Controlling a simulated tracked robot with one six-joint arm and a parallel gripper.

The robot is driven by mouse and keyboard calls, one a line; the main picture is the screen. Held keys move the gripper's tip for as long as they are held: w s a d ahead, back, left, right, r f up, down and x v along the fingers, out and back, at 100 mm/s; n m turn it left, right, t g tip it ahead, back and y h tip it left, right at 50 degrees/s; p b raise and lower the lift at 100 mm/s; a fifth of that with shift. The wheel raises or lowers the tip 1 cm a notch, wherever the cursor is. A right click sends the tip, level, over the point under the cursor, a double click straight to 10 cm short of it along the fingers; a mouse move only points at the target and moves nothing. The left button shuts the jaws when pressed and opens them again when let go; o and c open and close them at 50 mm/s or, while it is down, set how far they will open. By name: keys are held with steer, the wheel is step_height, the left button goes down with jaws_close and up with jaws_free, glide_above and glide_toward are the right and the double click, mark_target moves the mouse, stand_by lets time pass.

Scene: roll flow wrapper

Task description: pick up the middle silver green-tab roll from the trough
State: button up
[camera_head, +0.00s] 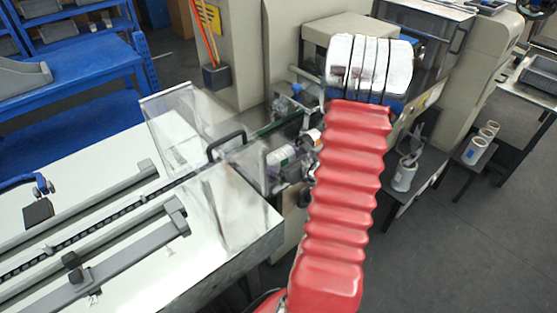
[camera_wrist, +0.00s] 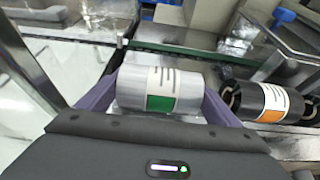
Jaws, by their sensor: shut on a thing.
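The silver roll (camera_wrist: 135,88) with a white label and green tab lies across the wrist view, between the two purple fingers of my gripper (camera_wrist: 163,72). The fingers are shut on its two ends. Whether it still touches the trough beneath cannot be told, as my gripper body covers its lower side. A black roll (camera_wrist: 240,98) with an orange tab lies to its right, apart from it.
A green-edged rail (camera_wrist: 180,50) runs behind the silver roll, and a blue knob (camera_wrist: 284,16) stands at upper right. A clear guard with a black handle (camera_head: 225,143) stands close on the left in the head view.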

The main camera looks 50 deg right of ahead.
mark_target(278, 153)
steer(key=shift+c, duration=1.3)
steer(key=shift+r, duration=0.2)
steer(key=shift+r, duration=4.85)
